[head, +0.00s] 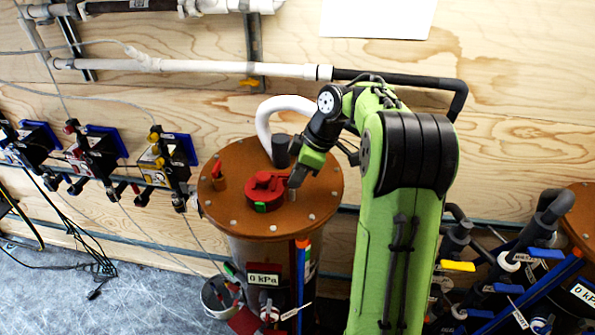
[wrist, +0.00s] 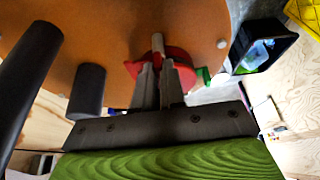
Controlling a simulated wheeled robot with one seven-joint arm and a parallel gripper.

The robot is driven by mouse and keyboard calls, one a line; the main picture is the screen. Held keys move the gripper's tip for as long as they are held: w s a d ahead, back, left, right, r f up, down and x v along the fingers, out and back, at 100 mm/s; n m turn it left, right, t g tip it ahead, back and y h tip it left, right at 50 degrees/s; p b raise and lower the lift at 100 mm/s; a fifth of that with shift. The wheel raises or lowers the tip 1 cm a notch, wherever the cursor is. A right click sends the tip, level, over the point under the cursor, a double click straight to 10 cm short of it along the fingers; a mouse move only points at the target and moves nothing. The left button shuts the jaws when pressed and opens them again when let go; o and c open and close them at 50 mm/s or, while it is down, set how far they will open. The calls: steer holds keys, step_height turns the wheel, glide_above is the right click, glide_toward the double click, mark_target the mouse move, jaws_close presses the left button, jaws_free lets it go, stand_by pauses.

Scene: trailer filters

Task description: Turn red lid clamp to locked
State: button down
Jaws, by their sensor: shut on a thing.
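The red lid clamp (head: 266,189) sits on the round orange-brown lid (head: 225,210) of a filter vessel, with a small green tab (head: 261,207) at its front edge. My gripper (head: 293,185) reaches down at the clamp's right side. In the wrist view the two grey fingers of my gripper (wrist: 160,85) are close together over the red clamp (wrist: 181,66), at a narrow grey piece that stands up there. The fingers hide part of the clamp. The green tab (wrist: 204,75) shows to the right of the fingers in the wrist view.
A dark cylinder (head: 280,150) and a white hose (head: 266,120) stand behind the clamp. A small orange-red valve (head: 218,172) is on the lid's left. Pipes with blue and yellow handles (head: 457,266) fill the right side. The floor (head: 150,300) at left is partly clear, with cables.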

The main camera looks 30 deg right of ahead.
steer(key=shift+n, duration=0.3)
steer(key=c, duration=1.2)
jaws_free()
steer(key=p+v, duration=0.1)
steer(key=v, duration=1.4)
steer(key=shift+w+d+r, duration=0.1)
steer(key=shift+d+r, duration=0.15)
steer(key=shift+r, duration=0.05)
